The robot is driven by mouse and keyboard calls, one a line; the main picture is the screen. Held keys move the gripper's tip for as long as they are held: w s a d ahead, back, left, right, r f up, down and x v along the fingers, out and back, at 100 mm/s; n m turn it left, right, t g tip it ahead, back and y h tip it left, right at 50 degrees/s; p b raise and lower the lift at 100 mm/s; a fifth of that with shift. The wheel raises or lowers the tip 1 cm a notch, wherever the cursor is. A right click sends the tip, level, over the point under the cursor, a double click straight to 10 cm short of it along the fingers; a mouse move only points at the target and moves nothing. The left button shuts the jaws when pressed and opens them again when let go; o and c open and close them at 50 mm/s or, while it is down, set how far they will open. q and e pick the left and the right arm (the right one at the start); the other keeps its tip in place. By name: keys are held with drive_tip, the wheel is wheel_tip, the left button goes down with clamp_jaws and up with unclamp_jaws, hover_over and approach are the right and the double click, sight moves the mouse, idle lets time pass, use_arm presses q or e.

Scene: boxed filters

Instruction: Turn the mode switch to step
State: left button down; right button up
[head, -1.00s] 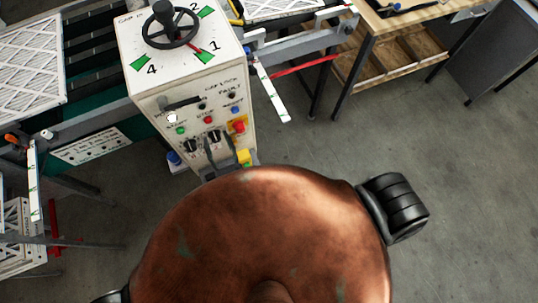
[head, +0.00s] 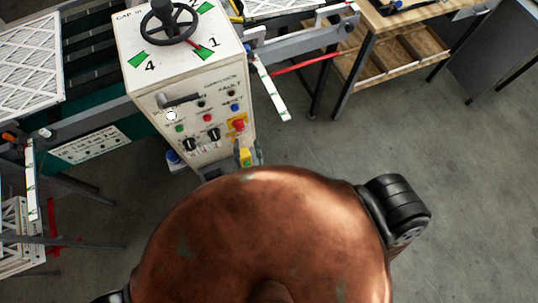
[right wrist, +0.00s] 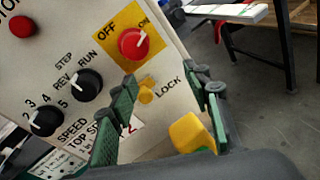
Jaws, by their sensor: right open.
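The mode switch is a black knob (right wrist: 87,85) with STEP, RUN and REV printed around it in the right wrist view. Its white mark points to the upper left; I cannot tell exactly which label it meets. In the head view it is the right-hand lower black knob (head: 213,134) on the white control box (head: 190,75). My right gripper (right wrist: 165,105) is open, with its green fingers right of the switch and apart from it. In the head view this gripper (head: 249,152) shows only partly, by the box's lower right edge. My left gripper is not in view.
The black speed knob (right wrist: 46,121) is left of the switch, the red OFF/ON knob (right wrist: 133,42) above right. A small yellow LOCK knob (right wrist: 147,95) and a yellow block (right wrist: 190,132) appear around the fingers. A wooden workbench (head: 400,45) stands at right; open floor lies below it.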

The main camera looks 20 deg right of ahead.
drive_tip(key=d+f+m+g+b, duration=0.1)
drive_tip(key=d+f+m+g, duration=0.1)
drive_tip(key=f, duration=0.8)
drive_tip(key=d+f+m+g+b, duration=0.2)
drive_tip(key=d+f, duration=0.4)
drive_tip(key=f, duration=0.4)
drive_tip(key=shift+s+d+f+m+g, duration=0.3)
drive_tip(key=shift+m+g, duration=0.2)
drive_tip(key=shift+m, duration=0.7)
